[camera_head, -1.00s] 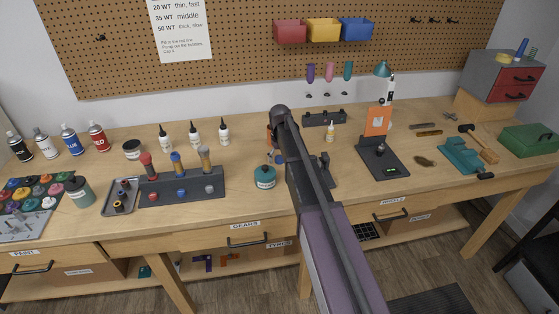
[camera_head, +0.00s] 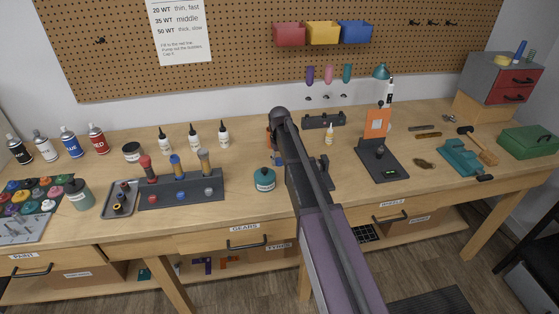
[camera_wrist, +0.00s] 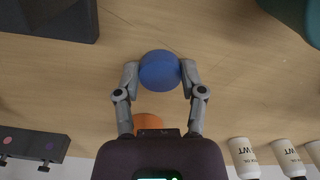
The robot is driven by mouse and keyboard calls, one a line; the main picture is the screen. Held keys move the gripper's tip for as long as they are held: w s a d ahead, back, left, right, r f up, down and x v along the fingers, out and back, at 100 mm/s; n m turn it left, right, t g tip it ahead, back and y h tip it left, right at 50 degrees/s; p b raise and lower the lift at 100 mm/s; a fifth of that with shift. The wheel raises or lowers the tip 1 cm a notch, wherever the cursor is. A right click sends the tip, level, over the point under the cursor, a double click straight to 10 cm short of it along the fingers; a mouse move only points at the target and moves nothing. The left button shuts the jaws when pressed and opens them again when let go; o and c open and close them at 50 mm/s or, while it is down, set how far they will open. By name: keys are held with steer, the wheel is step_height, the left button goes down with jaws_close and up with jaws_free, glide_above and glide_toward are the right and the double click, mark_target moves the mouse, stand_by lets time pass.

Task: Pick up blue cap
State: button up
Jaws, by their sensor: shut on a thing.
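The blue cap (camera_wrist: 159,70) is a round blue piece in the upper middle of the wrist view. My gripper (camera_wrist: 160,76) is shut on it, with one grey finger on each side touching it. The wooden bench top shows behind it; I cannot tell how far the cap is from it. A second small blue round piece (camera_head: 182,193) sits in the front of the dark rack (camera_head: 150,203) at the left.
A teal jar (camera_head: 265,180) stands left of my arm. An orange object (camera_wrist: 148,121) lies close below the cap in the wrist view. White-labelled bottles (camera_wrist: 243,156) stand at its lower right. A dark stand with an orange panel (camera_head: 377,122) is right of my arm.

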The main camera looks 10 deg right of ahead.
mark_target(280, 161)
steer(key=shift+r+p, duration=1.45)
steer(key=shift+r, duration=0.1)
steer(key=s, duration=0.5)
steer(key=s+d+r+p, duration=0.1)
steer(key=s, duration=0.4)
steer(key=s+d, duration=0.1)
steer(key=s, duration=0.5)
steer(key=shift+d+r+p, duration=0.2)
steer(key=shift+r+p, duration=0.15)
steer(key=shift+d, duration=0.1)
